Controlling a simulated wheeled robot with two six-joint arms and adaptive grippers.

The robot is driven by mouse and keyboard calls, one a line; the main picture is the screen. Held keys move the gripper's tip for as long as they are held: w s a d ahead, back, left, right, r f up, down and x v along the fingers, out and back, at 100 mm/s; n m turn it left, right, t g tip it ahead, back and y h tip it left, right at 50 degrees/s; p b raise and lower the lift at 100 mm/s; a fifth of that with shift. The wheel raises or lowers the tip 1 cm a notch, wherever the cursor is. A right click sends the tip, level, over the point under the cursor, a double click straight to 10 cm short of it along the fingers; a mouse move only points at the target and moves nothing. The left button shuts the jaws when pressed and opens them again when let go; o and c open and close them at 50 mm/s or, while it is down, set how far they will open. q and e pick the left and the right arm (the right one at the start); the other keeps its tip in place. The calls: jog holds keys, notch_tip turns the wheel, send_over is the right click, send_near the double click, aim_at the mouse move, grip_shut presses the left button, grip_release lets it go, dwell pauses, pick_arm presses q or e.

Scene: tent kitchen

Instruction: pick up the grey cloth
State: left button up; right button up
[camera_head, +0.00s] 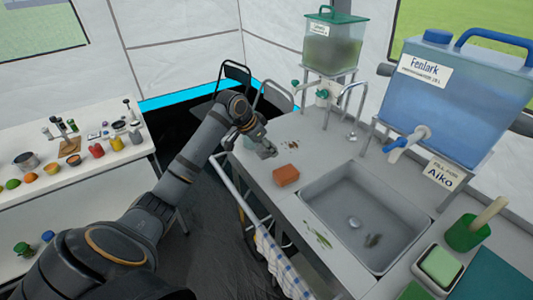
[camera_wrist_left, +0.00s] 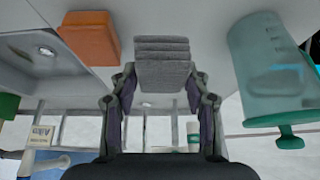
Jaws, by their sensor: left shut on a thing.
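The grey cloth (camera_wrist_left: 162,62) is a folded, layered block between the fingers of my left gripper in the left wrist view. My left gripper (camera_head: 265,148) reaches over the near left part of the grey counter (camera_head: 265,188) in the head view, and it is shut on the cloth. In the head view the cloth is small and hard to tell from the grey fingertips. I cannot tell whether it touches the counter. My right gripper is not in view.
An orange-brown block (camera_head: 286,175) lies close to my left gripper, before the sink (camera_head: 312,192). A green-lidded water tank (camera_head: 333,45) and a large blue tank (camera_head: 448,95) stand behind. A rail with a checked towel (camera_head: 283,265) runs along the counter's front.

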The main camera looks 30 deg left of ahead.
pick_arm(q)
jog(key=s+r, duration=0.1)
jog(key=s+d+r, duration=0.1)
jog(key=r, duration=0.1)
jog(key=shift+d, duration=0.2)
jog(key=s+d+r, duration=0.4)
jog(key=s+d, duration=0.2)
jog(key=s, duration=0.1)
jog(key=shift+s+r+b, duration=0.25)
jog(key=shift+s+b, duration=0.05)
jog(key=shift+b, duration=0.15)
jog(key=shift+c, duration=0.2)
jog(key=o, duration=0.3)
jog(key=c, duration=0.4)
